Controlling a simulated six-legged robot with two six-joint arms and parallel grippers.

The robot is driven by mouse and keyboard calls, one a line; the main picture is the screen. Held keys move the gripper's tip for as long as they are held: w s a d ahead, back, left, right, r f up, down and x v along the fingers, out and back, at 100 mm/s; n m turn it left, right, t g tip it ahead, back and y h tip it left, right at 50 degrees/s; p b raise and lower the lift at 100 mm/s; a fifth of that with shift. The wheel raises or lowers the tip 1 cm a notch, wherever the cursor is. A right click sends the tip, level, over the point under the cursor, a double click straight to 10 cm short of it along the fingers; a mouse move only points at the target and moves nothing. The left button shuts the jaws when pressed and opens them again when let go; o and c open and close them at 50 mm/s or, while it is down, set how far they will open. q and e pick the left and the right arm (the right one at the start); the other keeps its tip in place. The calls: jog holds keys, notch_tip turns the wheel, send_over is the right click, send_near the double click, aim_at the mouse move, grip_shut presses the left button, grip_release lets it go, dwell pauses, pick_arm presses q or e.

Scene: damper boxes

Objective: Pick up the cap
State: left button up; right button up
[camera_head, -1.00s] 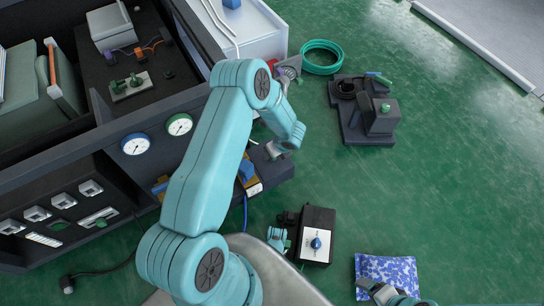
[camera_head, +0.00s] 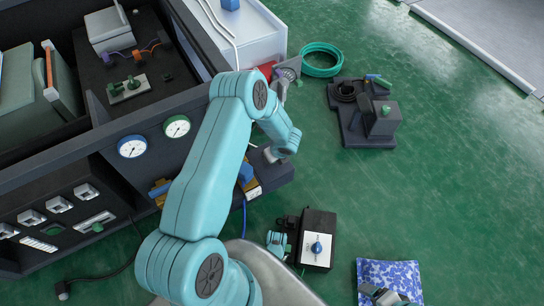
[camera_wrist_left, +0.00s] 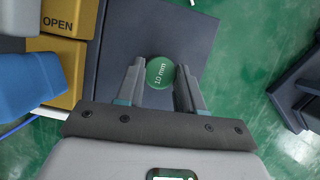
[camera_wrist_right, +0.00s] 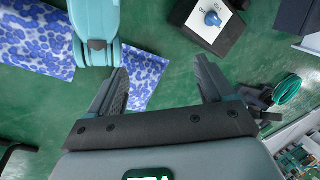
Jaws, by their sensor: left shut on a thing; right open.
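The cap (camera_wrist_left: 160,73) is a round green disc marked "10 mm" in the left wrist view. It sits between the fingertips of my left gripper (camera_wrist_left: 159,82), which is shut on it, over a dark flat surface (camera_wrist_left: 150,30). In the head view my left gripper (camera_head: 273,153) is at the dark bench's right end, and the cap is too small to make out there. My right gripper (camera_wrist_right: 162,76) is open and empty. In the head view it (camera_head: 381,294) is at the bottom edge, over a blue-patterned bag (camera_head: 398,275).
A yellow block marked "OPEN" (camera_wrist_left: 62,45) and a blue part (camera_wrist_left: 28,85) stand left of the left gripper. A black box with a blue knob (camera_head: 318,222) lies on the green floor. A dark fixture (camera_head: 368,125) and a green hose coil (camera_head: 321,72) are farther back.

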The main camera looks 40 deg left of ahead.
pick_arm(q)
notch_tip(320, 180, up, 20)
jog(key=p, duration=0.7)
pick_arm(e)
notch_tip(320, 180, up, 7)
jog(key=s+a, duration=0.1)
jog(key=shift+s+n+g, duration=0.2)
jog(key=shift+n+g, duration=0.1)
